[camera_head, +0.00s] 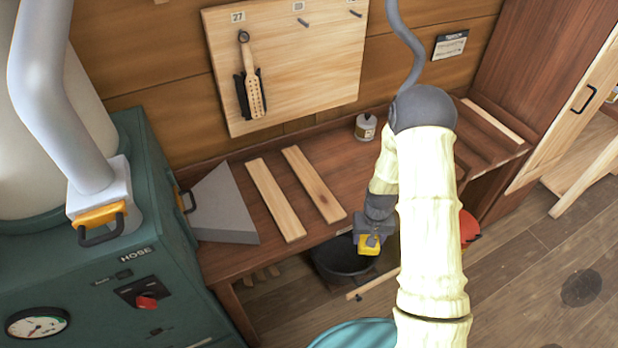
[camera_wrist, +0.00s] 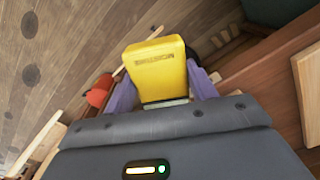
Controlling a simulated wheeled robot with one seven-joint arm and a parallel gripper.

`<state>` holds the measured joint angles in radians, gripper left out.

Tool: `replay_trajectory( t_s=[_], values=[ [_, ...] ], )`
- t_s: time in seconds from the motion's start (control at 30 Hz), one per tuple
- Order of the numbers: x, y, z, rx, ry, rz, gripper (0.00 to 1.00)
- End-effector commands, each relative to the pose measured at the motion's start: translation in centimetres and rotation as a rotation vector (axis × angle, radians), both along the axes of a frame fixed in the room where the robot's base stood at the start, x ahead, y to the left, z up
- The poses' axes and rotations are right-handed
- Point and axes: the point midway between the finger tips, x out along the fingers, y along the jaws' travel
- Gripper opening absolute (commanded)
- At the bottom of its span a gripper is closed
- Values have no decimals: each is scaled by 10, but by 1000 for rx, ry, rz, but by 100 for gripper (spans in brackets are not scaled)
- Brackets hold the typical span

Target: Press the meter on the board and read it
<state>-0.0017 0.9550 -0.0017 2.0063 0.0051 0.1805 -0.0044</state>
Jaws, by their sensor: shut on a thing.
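My gripper (camera_head: 374,228) is shut on a yellow meter (camera_head: 369,246), held low past the front edge of the workbench. In the wrist view the yellow meter (camera_wrist: 158,72) sits between my two purple fingers, with small dark lettering on its face. Two pale boards lie side by side on the bench, the left board (camera_head: 276,200) and the right board (camera_head: 314,185). The meter is apart from both, to their lower right. No reading shows on the meter.
A grey wedge-shaped metal piece (camera_head: 222,208) lies left of the boards. A small can (camera_head: 366,127) stands at the bench's back. A black bucket (camera_head: 335,262) is below the meter. A teal machine (camera_head: 160,215) stands at left, beside the bench (camera_head: 330,150).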

Motion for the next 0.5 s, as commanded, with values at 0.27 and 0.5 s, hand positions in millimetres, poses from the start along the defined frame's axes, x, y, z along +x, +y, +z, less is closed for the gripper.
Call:
replay_trajectory(
  t_s=[0.27, 0.5],
  values=[
    [0, 0, 0, 0, -1, 0, 29],
    [1, -19, 0, 0, -1, -7, 29]
  ],
)
